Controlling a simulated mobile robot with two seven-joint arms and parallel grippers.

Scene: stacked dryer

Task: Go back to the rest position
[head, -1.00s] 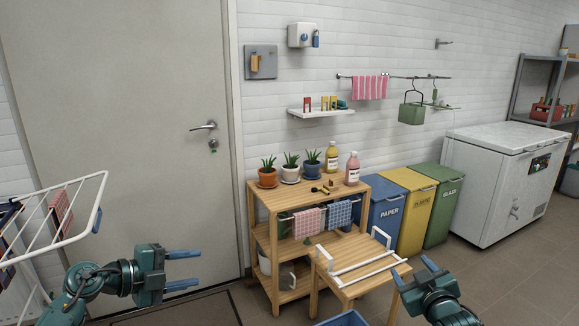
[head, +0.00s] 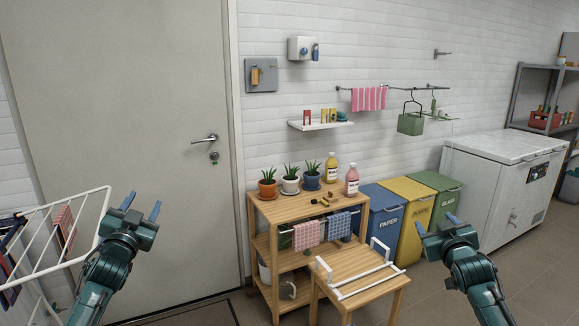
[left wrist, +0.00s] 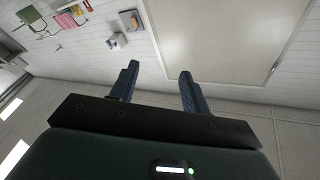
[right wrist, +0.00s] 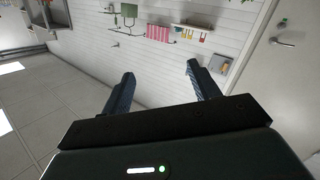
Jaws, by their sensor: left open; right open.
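My left gripper (head: 141,211) is raised in front of the grey door, beside the white drying rack. Its blue fingers point upward, and it is open and empty. In the left wrist view its fingers (left wrist: 158,88) stand apart with nothing between them. My right gripper (head: 436,222) is raised in front of the recycling bins at the right. It is open and empty, fingers pointing upward. In the right wrist view its fingers (right wrist: 158,88) are apart, with the tiled wall behind them.
The white drying rack (head: 100,225) stands close to my left arm. A wooden shelf unit (head: 257,217) and a small wooden table (head: 372,295) stand between the arms. The paper bin (head: 387,212) and a white chest freezer (head: 497,200) are at the right. Floor shows at the lower right.

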